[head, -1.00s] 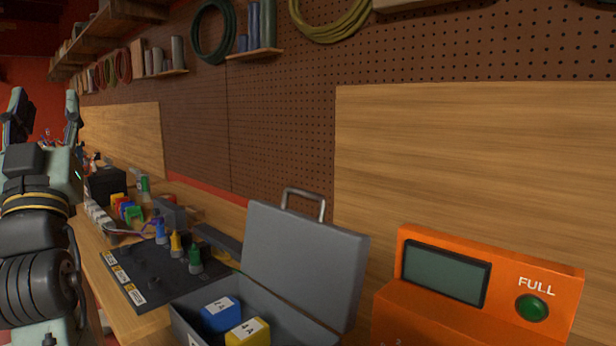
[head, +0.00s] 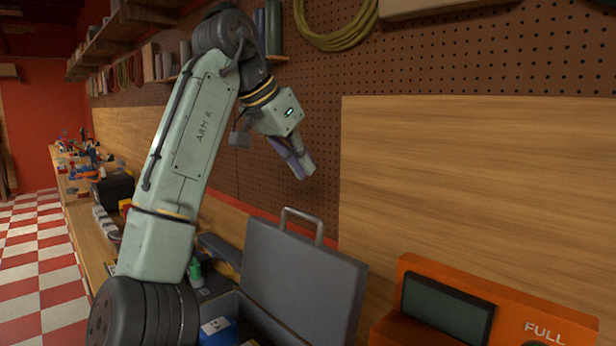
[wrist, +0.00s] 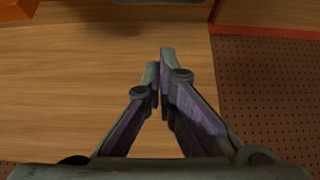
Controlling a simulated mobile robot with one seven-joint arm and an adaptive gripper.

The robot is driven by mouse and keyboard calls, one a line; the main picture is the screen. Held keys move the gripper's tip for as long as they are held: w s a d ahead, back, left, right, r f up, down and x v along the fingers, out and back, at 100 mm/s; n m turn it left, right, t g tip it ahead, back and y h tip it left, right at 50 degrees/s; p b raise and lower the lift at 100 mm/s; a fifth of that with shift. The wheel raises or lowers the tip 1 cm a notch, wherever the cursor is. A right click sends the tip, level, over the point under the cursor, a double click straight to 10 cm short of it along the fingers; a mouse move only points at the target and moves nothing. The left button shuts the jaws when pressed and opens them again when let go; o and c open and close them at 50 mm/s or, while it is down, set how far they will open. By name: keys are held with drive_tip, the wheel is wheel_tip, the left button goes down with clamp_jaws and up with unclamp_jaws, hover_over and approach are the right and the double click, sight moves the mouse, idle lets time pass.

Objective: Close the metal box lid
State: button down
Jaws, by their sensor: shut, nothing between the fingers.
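The grey metal box stands on the bench with its lid (head: 305,283) raised, leaning back, a metal handle (head: 301,222) on its top edge. A blue block (head: 221,331) sits in the box's lower part, which my arm and the frame edge partly hide. My gripper (head: 305,172) is above and behind the lid, close to the pegboard side, pointing down to the right. Its fingers (wrist: 160,62) are shut and empty in the wrist view. A grey edge, possibly the lid, shows at the top of the wrist view.
An orange device with a dark screen (head: 447,306) stands right of the box. A wooden panel (head: 480,190) and pegboard (head: 320,150) back the bench. A coiled yellow hose (head: 335,38) hangs above. Several small parts lie along the bench at left.

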wheel_tip(320, 180, down, 7)
drive_tip(key=w+d+p, duration=0.1)
drive_tip(key=p, duration=0.1)
idle(0.4)
drive_tip(key=shift+f, duration=0.1)
idle(0.3)
